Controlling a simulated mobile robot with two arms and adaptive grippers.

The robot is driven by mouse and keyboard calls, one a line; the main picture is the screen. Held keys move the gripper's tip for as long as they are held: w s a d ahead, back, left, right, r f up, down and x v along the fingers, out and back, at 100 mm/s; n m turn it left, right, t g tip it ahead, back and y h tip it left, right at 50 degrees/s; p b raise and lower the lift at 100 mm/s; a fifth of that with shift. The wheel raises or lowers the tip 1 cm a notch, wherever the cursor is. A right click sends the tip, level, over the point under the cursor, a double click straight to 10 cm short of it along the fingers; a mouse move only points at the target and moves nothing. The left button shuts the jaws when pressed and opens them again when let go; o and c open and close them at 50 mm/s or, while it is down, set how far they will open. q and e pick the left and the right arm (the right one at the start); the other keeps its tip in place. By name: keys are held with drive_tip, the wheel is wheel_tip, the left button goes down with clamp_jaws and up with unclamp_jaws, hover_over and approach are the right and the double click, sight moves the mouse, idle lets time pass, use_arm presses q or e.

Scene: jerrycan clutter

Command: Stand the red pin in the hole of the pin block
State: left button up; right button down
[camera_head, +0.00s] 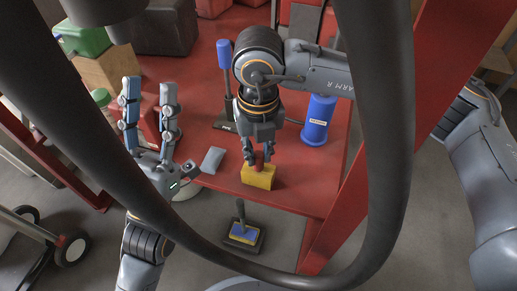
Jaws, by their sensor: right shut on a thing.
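The pin block (258,180) is a yellow block near the front edge of the red table. The red pin (258,161) shows as a small red piece between the fingers of my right gripper (259,157), right over the block. The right gripper points down and is shut on the pin. The pin's lower end meets the block's top in this view; I cannot tell whether it is in the hole, which is hidden. My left gripper (147,103) is open and empty, fingers pointing up, at the left of the table.
A blue labelled bottle (317,122) stands right of the block. A blue-handled tool (225,62) stands behind it to the left. A grey flat packet (213,159) lies left of the block. A dark item with a yellow and blue top (243,234) is below the table edge.

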drive_tip(key=shift+f, duration=0.1)
drive_tip(key=c, duration=1.1)
unclamp_jaws()
wheel_tip(320, 180, up, 12)
drive_tip(key=shift+r, duration=0.1)
